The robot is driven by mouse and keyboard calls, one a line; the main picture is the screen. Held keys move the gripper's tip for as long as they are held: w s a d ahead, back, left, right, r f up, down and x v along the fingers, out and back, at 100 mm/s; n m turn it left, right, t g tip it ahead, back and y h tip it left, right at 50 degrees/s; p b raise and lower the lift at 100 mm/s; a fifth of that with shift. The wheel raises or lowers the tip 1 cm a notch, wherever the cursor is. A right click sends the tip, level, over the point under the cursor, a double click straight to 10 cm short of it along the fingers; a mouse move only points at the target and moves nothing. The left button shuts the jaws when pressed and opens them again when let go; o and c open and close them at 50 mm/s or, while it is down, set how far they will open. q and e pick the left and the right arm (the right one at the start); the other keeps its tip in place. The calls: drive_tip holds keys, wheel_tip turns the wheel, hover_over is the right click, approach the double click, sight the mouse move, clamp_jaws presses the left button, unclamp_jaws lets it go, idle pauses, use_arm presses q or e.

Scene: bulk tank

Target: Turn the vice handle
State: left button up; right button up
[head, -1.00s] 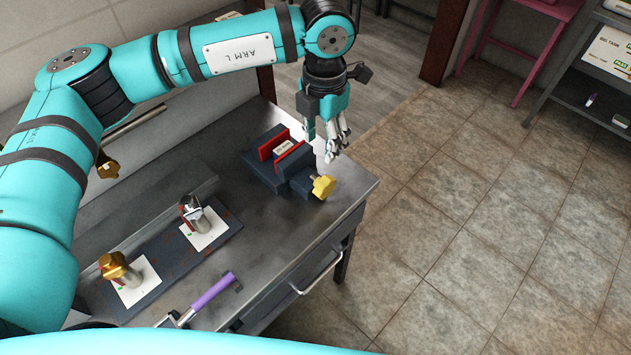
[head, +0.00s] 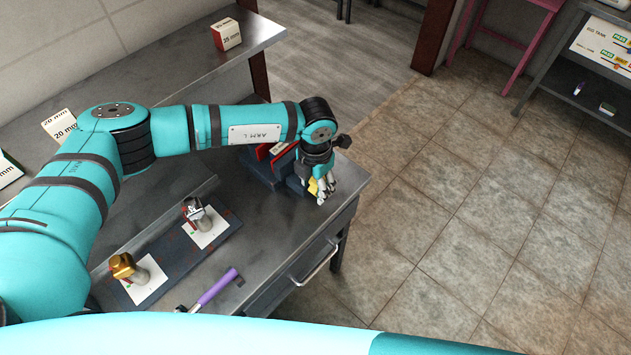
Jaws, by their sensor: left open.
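The vice (head: 263,171) is dark grey with red jaws and sits near the right end of the metal bench. My left forearm and wrist cover much of it. Its yellow handle (head: 313,186) faces the bench's front edge and shows only in part. My left gripper (head: 323,192) is open, pointing down at the yellow handle, with its fingers at or around it. I cannot tell whether the fingers touch the handle. My right gripper is not in view.
On the bench (head: 262,224) a dark mat (head: 180,251) holds a brass-topped piece (head: 126,268) and a silver piece (head: 196,212). A purple-handled tool (head: 217,289) lies near the front edge. A "25 mm" box (head: 226,34) stands on the back bench. The tiled floor at right is clear.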

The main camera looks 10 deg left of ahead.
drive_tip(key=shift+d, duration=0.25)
use_arm(q)
drive_tip(key=shift+c, duration=1.1)
clamp_jaws()
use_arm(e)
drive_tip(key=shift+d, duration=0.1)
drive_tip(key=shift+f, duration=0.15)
use_arm(q)
drive_tip(key=shift+w+d+b, duration=0.1)
drive_tip(key=shift+w+b, duration=0.05)
drive_tip(key=shift+b, duration=0.55)
drive_tip(key=g+y+b, duration=0.1)
drive_tip(key=b, duration=0.2)
drive_tip(key=g+y+b, duration=0.1)
drive_tip(key=g+b, duration=0.1)
drive_tip(key=b, duration=0.1)
drive_tip(key=g+y+b, duration=0.1)
drive_tip(key=b, duration=0.2)
drive_tip(key=shift+w+d+g+b, duration=0.25)
drive_tip(key=shift+w+g+b, duration=0.05)
drive_tip(key=shift+b, duration=0.1)
drive_tip(key=shift+r+g+y+b, duration=0.3)
drive_tip(key=shift+g+y+b, duration=0.25)
drive_tip(key=shift+b, duration=0.45)
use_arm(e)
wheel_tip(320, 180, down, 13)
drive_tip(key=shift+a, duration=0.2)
